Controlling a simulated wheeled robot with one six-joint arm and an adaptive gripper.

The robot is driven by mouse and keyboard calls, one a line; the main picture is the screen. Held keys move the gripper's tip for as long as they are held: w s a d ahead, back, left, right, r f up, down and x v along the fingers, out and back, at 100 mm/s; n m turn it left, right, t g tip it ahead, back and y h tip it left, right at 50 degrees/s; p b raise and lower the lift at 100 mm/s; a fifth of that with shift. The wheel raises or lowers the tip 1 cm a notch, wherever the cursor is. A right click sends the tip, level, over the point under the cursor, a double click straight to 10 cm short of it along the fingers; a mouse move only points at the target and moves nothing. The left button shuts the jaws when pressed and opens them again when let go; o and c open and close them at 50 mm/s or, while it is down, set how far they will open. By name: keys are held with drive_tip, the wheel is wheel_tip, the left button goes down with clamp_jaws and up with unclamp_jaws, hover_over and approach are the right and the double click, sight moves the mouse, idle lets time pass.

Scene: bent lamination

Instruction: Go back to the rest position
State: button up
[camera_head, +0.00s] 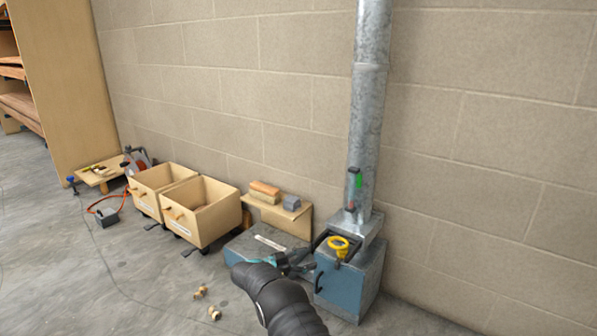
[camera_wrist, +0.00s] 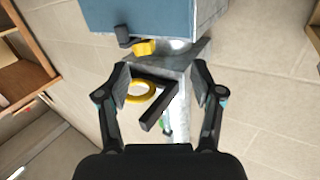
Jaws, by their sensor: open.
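My gripper (camera_head: 300,262) reaches in from the bottom of the head view, beside a blue and grey metal box (camera_head: 341,287). In the wrist view my gripper (camera_wrist: 160,80) is open, its two fingers wide apart with nothing held. A yellow ring (camera_head: 338,246) sits at the top of the box. The yellow ring (camera_wrist: 141,91) shows between the fingers in the wrist view, beside a black angled bar (camera_wrist: 157,108). I cannot tell how far beyond the fingertips they are. A smaller yellow piece (camera_wrist: 144,48) is near the blue face.
A metal pipe (camera_head: 367,110) rises from the box along the block wall (camera_head: 480,130). Left of it are a small shelf (camera_head: 283,217) with blocks and two wooden bins (camera_head: 207,222). Brass-coloured pieces (camera_head: 214,313) lie on the floor. Open floor (camera_head: 110,275) is at left.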

drive_tip(key=w+a+f+n+t+y, duration=0.5)
drive_tip(key=w+f+y, duration=0.1)
drive_tip(key=f, duration=0.1)
drive_tip(key=s+a+r+n+y+p, duration=0.1)
drive_tip(key=s+a+r+n+y, duration=0.2)
drive_tip(key=a+n+y, duration=0.55)
drive_tip(key=s+d+r+n+g+y+p, duration=0.1)
drive_tip(key=s+d+r+g+y+p, duration=0.2)
drive_tip(key=s+r, duration=0.7)
drive_tip(key=s+d+r+n+g+y, duration=0.15)
drive_tip(key=s+r+g, duration=0.35)
drive_tip(key=s+r, duration=0.5)
drive_tip(key=s+d+r+h+p, duration=0.1)
drive_tip(key=s+d+r+p, duration=0.1)
drive_tip(key=s+d+r, duration=0.5)
drive_tip(key=s+d+r+m+t+h+p, duration=0.1)
drive_tip(key=s+d+r, duration=0.6)
drive_tip(key=s, duration=0.9)
drive_tip(key=s+d+r+t+p, duration=0.1)
drive_tip(key=s+d+r+p, duration=0.2)
drive_tip(key=s+d+r, duration=0.4)
drive_tip(key=s+r, duration=0.2)
drive_tip(key=s, duration=0.2)
drive_tip(key=shift+s+h+p, duration=0.35)
drive_tip(key=shift+h+p, duration=0.05)
